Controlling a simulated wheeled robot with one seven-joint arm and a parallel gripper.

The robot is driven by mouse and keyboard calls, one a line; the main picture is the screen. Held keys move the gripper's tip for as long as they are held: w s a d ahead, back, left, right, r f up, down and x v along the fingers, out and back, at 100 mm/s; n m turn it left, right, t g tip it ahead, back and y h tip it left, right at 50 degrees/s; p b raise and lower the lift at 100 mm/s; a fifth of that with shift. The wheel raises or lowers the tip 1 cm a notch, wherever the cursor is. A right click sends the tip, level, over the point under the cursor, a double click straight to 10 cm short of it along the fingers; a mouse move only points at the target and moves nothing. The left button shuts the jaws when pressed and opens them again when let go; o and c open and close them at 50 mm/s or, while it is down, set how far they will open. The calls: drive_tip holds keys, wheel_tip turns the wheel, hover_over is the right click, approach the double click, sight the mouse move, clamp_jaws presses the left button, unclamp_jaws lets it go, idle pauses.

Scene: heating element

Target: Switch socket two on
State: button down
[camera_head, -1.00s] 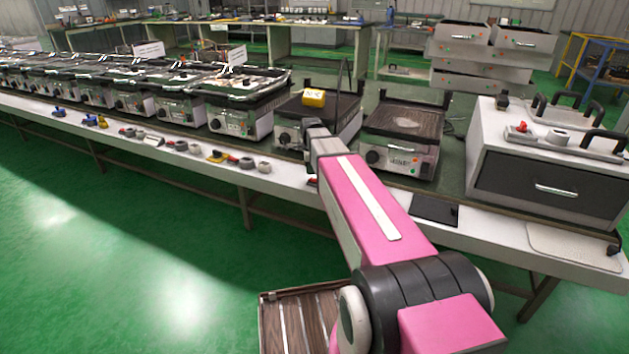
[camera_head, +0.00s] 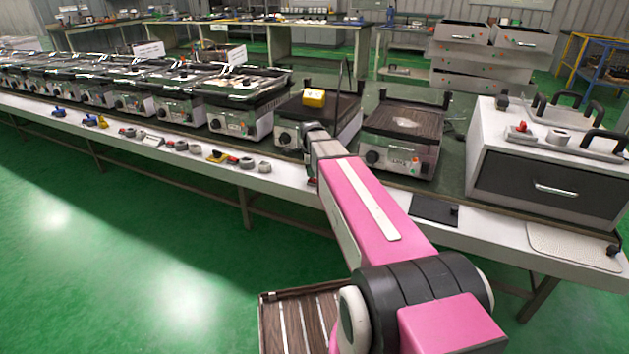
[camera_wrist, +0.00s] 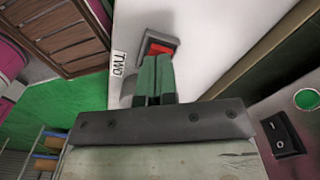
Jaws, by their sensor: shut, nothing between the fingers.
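In the wrist view, a red rocker switch (camera_wrist: 160,47) in a grey frame sits on a white surface. A white label (camera_wrist: 118,66) reading "TWO" is beside it on the left. My gripper (camera_wrist: 155,62) is shut and empty, its green fingers pointing at the switch and overlapping its lower edge. I cannot tell whether the tips touch it, nor which way the rocker is tilted. A light round part, perhaps the socket, is mostly hidden behind the fingers. In the head view, my arm hides the switch and the fingertips.
A black rocker switch (camera_wrist: 284,132) and a green round light (camera_wrist: 306,99) are on a metal appliance at the wrist view's right. A heating plate (camera_head: 402,135) stands right of my arm's end. A yellow block (camera_head: 313,98) rests on the plate behind. A grey cabinet (camera_head: 550,170) stands further right.

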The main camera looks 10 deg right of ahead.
drive_tip(key=shift+f, duration=0.6)
idle(0.4)
drive_tip(key=shift+r, duration=3.5)
drive_tip(key=s+f+n, duration=0.3)
drive_tip(key=s, duration=0.1)
drive_tip(key=s+f+n, duration=0.3)
drive_tip(key=s, duration=0.1)
drive_tip(key=s+f+n, duration=0.3)
drive_tip(key=n, duration=0.1)
drive_tip(key=shift+s, duration=0.4)
drive_tip(key=s+f+n, duration=0.5)
drive_tip(key=s+n, duration=0.4)
drive_tip(key=shift+s, duration=0.25)
